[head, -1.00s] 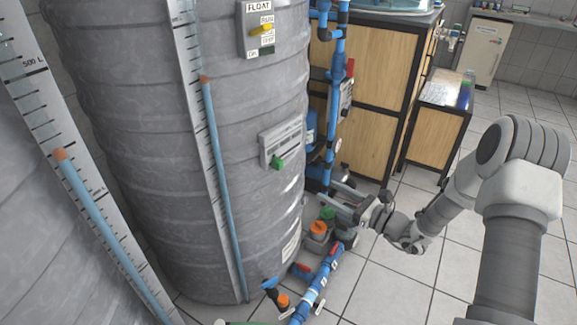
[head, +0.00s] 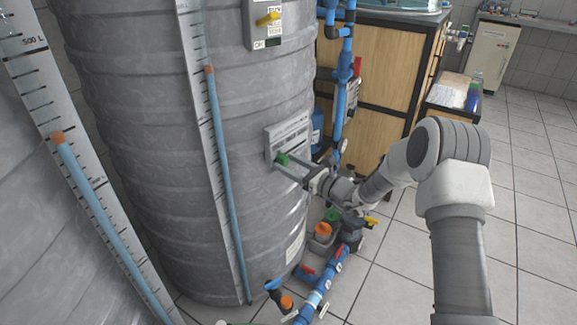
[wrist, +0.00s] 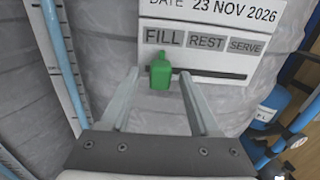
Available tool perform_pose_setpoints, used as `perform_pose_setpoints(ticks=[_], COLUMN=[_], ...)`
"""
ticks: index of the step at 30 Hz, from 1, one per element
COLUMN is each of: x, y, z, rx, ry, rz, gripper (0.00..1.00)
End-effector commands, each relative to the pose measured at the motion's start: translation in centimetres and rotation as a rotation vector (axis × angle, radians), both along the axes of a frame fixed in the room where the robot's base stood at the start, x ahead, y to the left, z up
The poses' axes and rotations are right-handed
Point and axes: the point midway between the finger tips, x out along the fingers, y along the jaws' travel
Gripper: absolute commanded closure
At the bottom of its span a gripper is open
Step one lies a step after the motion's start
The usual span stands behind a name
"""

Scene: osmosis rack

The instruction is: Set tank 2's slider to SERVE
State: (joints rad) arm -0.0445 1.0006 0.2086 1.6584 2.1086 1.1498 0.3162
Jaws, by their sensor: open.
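Tank 2's slider is a green knob (wrist: 161,74) on a white label plate (wrist: 225,62) fixed to a grey ribbed tank (head: 150,130). In the wrist view the plate reads FILL, REST, SERVE from left to right, and the knob sits under FILL. My gripper (wrist: 159,60) is open, with one finger on each side of the knob. I cannot tell whether either finger touches it. In the head view my gripper (head: 291,166) reaches the green knob (head: 281,158) from the right, and the fingers partly cover the plate's lower edge.
A FLOAT control box with a yellow lever (head: 268,19) is higher on the tank. Blue pipes (head: 340,110) run just right of the tank. Orange and green caps (head: 323,230) and more blue piping lie below my arm. The tiled floor (head: 530,220) at right is clear.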

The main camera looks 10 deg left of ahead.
Motion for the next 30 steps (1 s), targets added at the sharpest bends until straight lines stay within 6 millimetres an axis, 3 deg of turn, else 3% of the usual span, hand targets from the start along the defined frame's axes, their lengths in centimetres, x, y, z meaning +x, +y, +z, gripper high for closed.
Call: perform_pose_setpoints(ticks=[9, 20, 30], x=[0.15, 0.13, 0.13], y=[0.22, 0.20, 0.19], z=[0.02, 0.03, 0.03], rx=[0.000, 0.000, 0.000], ry=[0.000, 0.000, -0.001], rz=[-0.001, -0.001, 0.000], gripper=[0.38, 1.00, 1.00])
